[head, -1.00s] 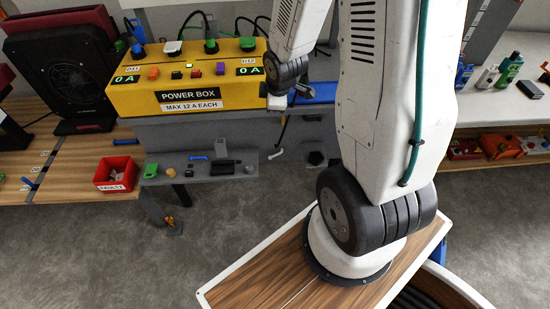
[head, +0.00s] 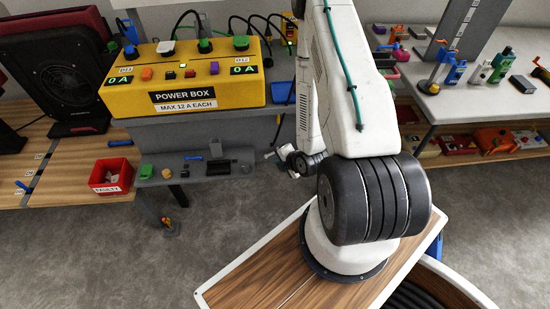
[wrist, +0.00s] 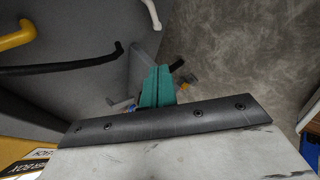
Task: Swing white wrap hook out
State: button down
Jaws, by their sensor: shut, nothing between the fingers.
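The white wrap hook (wrist: 152,14) shows in the wrist view at the top edge, a rod with a bent end; its upper part is cut off. I cannot make it out in the head view. My gripper (wrist: 157,86) has teal fingers, shut and empty, pointing up the wrist picture below the white hook and apart from it. In the head view my gripper (head: 273,154) is low in front of the bench, right of the small grey shelf, and partly hard to see.
A black hook (wrist: 62,68) and a yellow hook (wrist: 17,36) stick out at the left in the wrist view. The yellow power box (head: 185,80) stands on the bench. A grey shelf (head: 205,168) with small parts and a red bin (head: 111,175) are left of my gripper. Open floor lies below.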

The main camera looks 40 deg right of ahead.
send_near(267, 156)
notch_tip(267, 156, down, 2)
jog(key=w+a, duration=0.2)
jog(key=a, duration=0.1)
jog(key=shift+w+d+f, duration=0.4)
jog(key=shift+d+f, duration=0.05)
jog(key=shift+d, duration=0.15)
jog(key=shift+w+d+f, duration=0.4)
jog(key=shift+d+f, duration=0.1)
jog(key=shift+d, duration=0.1)
jog(key=shift+w+d+f, duration=0.2)
jog(key=shift+w+d, duration=0.05)
jog(key=shift+d, duration=0.1)
